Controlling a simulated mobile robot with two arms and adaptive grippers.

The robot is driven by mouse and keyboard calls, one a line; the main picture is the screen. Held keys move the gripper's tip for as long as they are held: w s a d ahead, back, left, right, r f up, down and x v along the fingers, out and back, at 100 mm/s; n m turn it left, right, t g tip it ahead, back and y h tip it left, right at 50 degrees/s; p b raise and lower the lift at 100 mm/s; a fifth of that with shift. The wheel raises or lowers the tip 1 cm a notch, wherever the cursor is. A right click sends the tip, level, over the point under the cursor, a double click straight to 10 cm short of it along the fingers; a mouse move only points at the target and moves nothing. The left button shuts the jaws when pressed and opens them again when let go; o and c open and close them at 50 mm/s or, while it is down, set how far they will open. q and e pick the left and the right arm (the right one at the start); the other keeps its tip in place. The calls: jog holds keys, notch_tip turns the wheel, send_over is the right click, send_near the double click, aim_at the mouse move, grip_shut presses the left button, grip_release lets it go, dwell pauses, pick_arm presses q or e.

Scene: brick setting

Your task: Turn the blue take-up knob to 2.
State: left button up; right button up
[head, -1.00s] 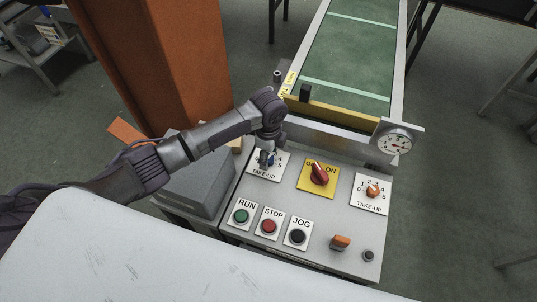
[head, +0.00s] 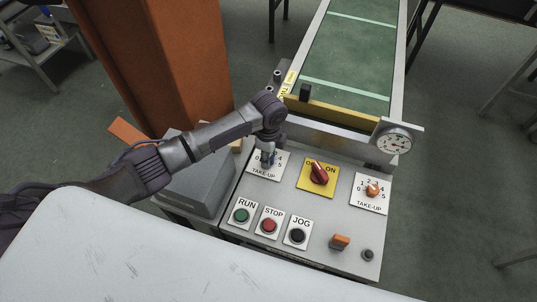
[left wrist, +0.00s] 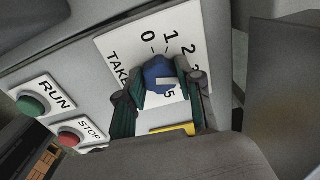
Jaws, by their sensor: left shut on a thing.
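The blue take-up knob (left wrist: 158,74) sits on a white dial plate (left wrist: 112,45) marked TAKE-UP, with numbers around the knob. My left gripper (left wrist: 160,92) is shut on the knob, one finger on each side. In the head view my left gripper (head: 267,158) comes down over this plate (head: 267,174) at the panel's upper left and mostly covers the knob.
A red OFF/ON switch (head: 319,173) on a yellow plate stands right of the knob. Further right is a second TAKE-UP dial with an orange knob (head: 372,189). RUN (head: 241,215), STOP (head: 269,225) and JOG (head: 297,236) buttons line the front. A conveyor (head: 345,60) lies behind.

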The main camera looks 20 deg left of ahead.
pick_arm(q)
jog(key=n+p, duration=0.3)
jog(key=shift+r, duration=0.25)
jog(key=shift+f+n+p, duration=0.2)
jog(key=shift+n+p, duration=1.3)
jog(key=shift+n, duration=0.4)
jog(key=o, duration=1.2)
jog(key=shift+c, duration=0.2)
notch_tip(320, 180, up, 12)
